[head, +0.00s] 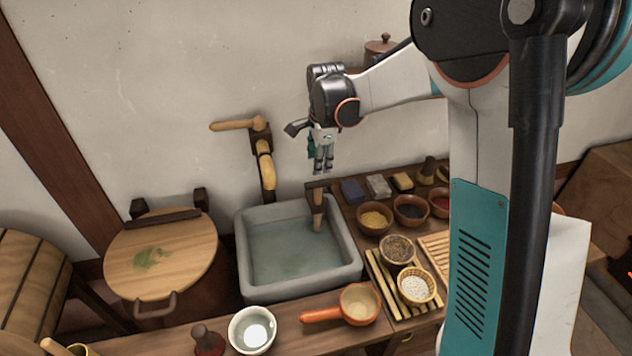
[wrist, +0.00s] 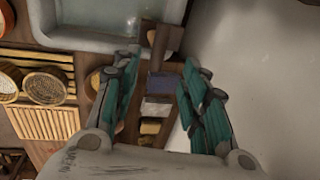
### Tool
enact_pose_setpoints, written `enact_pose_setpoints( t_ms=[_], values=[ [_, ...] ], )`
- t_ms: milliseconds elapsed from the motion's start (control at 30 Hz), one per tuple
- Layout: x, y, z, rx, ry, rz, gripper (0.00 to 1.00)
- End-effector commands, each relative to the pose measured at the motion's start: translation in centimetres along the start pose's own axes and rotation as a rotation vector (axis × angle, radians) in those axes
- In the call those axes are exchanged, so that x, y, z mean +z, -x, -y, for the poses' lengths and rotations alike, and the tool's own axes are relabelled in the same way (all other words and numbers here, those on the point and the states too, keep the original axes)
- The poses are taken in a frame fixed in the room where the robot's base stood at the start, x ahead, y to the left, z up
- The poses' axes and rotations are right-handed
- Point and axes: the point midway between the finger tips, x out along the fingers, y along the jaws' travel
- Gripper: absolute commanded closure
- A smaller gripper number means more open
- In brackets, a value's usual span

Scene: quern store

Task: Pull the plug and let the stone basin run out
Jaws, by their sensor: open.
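The grey stone basin (head: 352,262) holds greenish water and stands against the wall. A wooden plug (head: 317,210) with a crossbar handle stands upright at its back right, its lower end in the water. My gripper (head: 323,168) hangs above the plug handle, fingers pointing down, open and empty, apart from the plug. In the wrist view my gripper (wrist: 165,72) has its fingers spread. The basin rim (wrist: 95,42) shows at the upper left, and a brown wooden piece, likely the plug handle (wrist: 163,42), lies just beyond the fingertips. The plug's foot is hidden there.
A wooden spout (head: 266,165) with a lever rises behind the basin. Blue, grey and yellow blocks (head: 379,186) and bowls (head: 374,218) crowd the right side. A handled pan (head: 359,305) and white bowl (head: 252,330) stand in front. A lidded tub (head: 160,255) stands left.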

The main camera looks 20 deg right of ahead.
Motion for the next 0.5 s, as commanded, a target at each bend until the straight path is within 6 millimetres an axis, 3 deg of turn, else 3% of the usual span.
enact_pose_setpoints(
  t_ms=[33, 200, 500],
  values=[
    [0.0, -1.5, 0.0, 0.0, 0.0, 0.0, 0.6],
    [0.0, -4.8, -0.1, 0.0, 0.001, 0.0, 0.6],
    [0.0, -9.0, -0.1, -0.001, 0.001, 0.0, 0.6]
  ],
)
